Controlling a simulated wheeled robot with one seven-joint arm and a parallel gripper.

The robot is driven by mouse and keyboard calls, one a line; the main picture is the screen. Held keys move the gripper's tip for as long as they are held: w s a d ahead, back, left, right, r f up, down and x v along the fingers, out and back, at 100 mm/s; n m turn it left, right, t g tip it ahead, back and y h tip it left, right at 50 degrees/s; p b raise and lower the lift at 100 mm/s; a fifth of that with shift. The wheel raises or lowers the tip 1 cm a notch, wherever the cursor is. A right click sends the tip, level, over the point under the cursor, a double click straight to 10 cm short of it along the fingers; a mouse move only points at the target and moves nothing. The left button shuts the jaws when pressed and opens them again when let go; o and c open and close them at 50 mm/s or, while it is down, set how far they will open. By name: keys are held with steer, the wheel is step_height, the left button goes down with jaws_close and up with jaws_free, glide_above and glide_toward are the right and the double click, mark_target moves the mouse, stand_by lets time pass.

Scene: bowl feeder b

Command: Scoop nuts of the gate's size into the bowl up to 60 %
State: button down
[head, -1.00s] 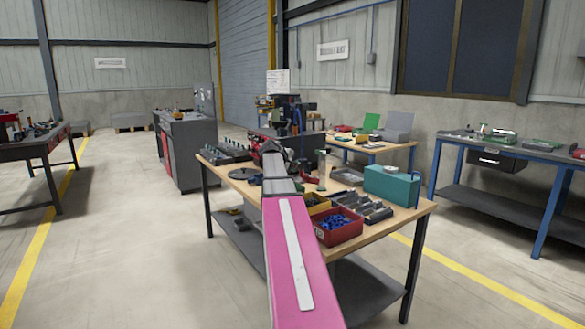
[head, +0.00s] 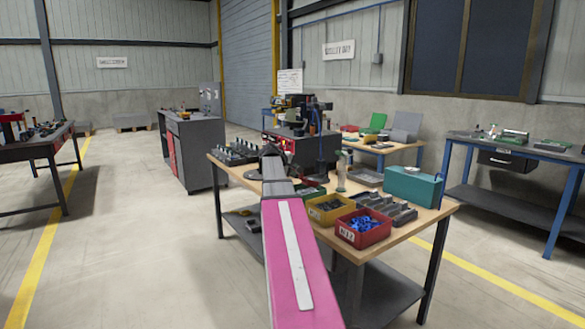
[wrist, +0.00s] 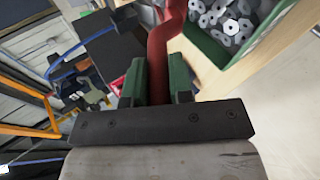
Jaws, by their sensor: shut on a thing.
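In the wrist view my gripper (wrist: 158,78) has its green fingers shut on a red handle (wrist: 163,40), which looks like the scoop's. The handle runs up out of the picture, so the scoop's far end is hidden. A green bin (wrist: 213,50) holding several grey hex nuts (wrist: 222,18) lies just right of the handle. The green bin (head: 312,188) shows partly behind the arm there. I cannot make out the gate or surely pick out the bowl.
A yellow bin (head: 328,222) of dark parts and a red bin (head: 376,238) of blue parts stand near the table's front edge. A teal box (head: 413,187) is at right. A red-fronted machine (head: 284,147) stands behind.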

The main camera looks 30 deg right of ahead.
step_height(320, 180, down, 5)
steer(key=shift+r, duration=2.65)
steer(key=shift+h, duration=0.9)
steer(key=shift+a+r, duration=0.2)
steer(key=shift+r, duration=0.5)
steer(key=shift+a+r, duration=0.2)
steer(key=shift+r, duration=0.45)
steer(key=shift+a+r, duration=0.2)
steer(key=shift+r, duration=0.5)
